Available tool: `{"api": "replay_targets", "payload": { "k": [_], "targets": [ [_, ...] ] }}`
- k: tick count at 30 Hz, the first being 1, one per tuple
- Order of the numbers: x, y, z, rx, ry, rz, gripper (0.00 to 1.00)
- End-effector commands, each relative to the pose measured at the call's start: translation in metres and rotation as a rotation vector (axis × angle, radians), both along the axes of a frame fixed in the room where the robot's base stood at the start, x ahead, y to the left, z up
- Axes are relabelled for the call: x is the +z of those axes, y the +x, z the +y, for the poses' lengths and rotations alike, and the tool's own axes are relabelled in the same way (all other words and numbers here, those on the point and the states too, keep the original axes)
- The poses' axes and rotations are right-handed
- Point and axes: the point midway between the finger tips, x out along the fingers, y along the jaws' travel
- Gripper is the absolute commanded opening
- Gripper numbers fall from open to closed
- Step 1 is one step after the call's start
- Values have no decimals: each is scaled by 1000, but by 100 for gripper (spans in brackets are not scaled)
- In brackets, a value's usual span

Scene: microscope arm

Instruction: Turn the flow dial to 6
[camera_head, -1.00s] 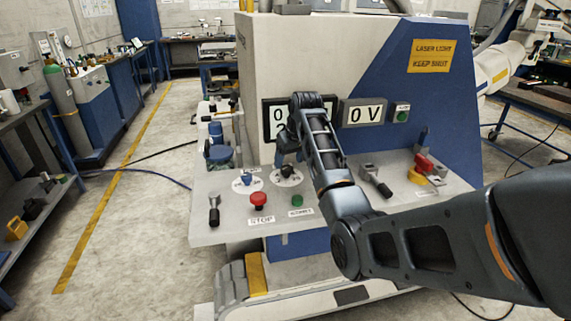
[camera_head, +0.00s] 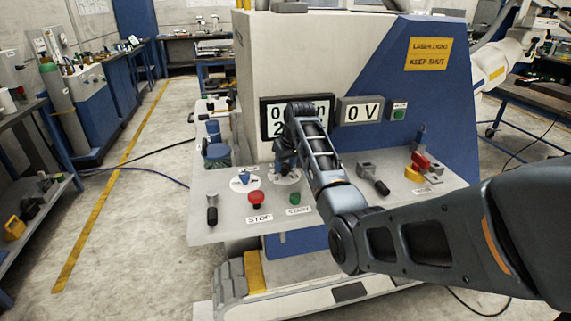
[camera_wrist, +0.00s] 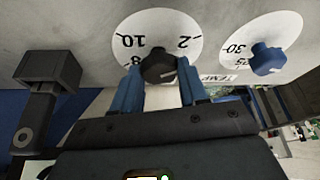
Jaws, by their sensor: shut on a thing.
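The dial with the black knob (camera_wrist: 159,66) sits on a white round scale (camera_wrist: 158,24) in the wrist view. The numbers 10 and 2 show, and an 8 is partly covered by my left finger. The rest of the scale is hidden, and I cannot read the setting. No flow label shows. My gripper (camera_wrist: 158,84) has its two blue fingers on either side of the black knob, shut on it. In the head view my gripper (camera_head: 285,164) is over the white scale (camera_head: 286,180) and mostly hides the knob.
Beside it is another dial with a blue knob (camera_wrist: 267,59) and a TEMP label. The panel also holds a red stop button (camera_head: 256,199), a green button (camera_head: 295,198), a black-handled lever (camera_head: 212,215) and another lever (camera_head: 375,180). Displays (camera_head: 360,111) stand behind.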

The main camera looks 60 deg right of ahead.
Motion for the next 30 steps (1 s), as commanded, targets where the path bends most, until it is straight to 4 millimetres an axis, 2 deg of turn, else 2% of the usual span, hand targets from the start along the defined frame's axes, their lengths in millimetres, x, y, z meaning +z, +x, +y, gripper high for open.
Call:
{"api": "replay_targets", "payload": {
  "k": [1,6,17,30],
  "targets": [
    [0,0,0,0,0,0,27],
    [0,0,0,0,0,0,12],
    [0,1,1,-66,-1,0,12],
    [1,4,3,-419,-1,0,12]
  ]
}}
